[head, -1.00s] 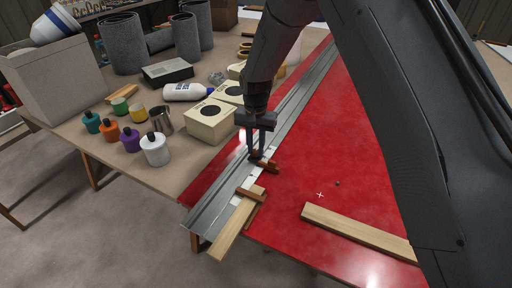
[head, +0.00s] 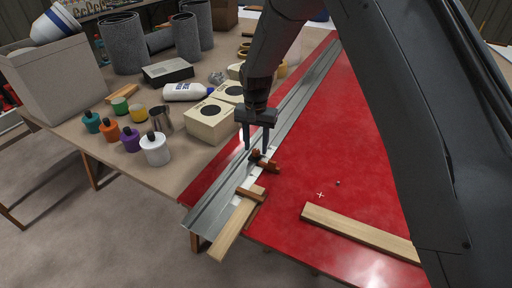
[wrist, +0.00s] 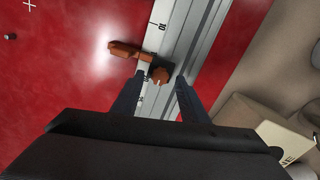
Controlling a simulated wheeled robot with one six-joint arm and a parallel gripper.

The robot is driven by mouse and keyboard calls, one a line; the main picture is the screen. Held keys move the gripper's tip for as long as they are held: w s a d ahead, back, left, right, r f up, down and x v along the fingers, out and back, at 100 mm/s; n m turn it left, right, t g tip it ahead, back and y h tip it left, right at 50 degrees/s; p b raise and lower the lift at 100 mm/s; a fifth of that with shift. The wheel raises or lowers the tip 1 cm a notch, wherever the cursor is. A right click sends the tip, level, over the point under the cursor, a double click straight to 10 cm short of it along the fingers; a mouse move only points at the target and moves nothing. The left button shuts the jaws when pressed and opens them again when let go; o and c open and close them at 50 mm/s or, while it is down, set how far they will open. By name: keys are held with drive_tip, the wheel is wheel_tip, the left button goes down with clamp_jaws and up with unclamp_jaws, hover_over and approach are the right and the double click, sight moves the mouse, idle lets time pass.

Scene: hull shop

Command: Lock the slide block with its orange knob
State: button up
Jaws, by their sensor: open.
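My gripper (head: 256,151) points down over the knob. Its fingers are apart, one on each side of the knob, with visible gaps in the wrist view (wrist: 161,78). I cannot tell the fingertips' exact height against the knob.
Another wooden strip (head: 358,232) lies on the red panel (head: 320,135). Cream boxes (head: 211,121) and several paint bottles stand left of the rail. The panel right of the block is mostly clear.

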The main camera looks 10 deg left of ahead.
sight(256, 151)
wheel_tip(256, 151, up, 7)
drive_tip(key=shift+f+b, duration=0.15)
drive_tip(key=shift+b, duration=0.55)
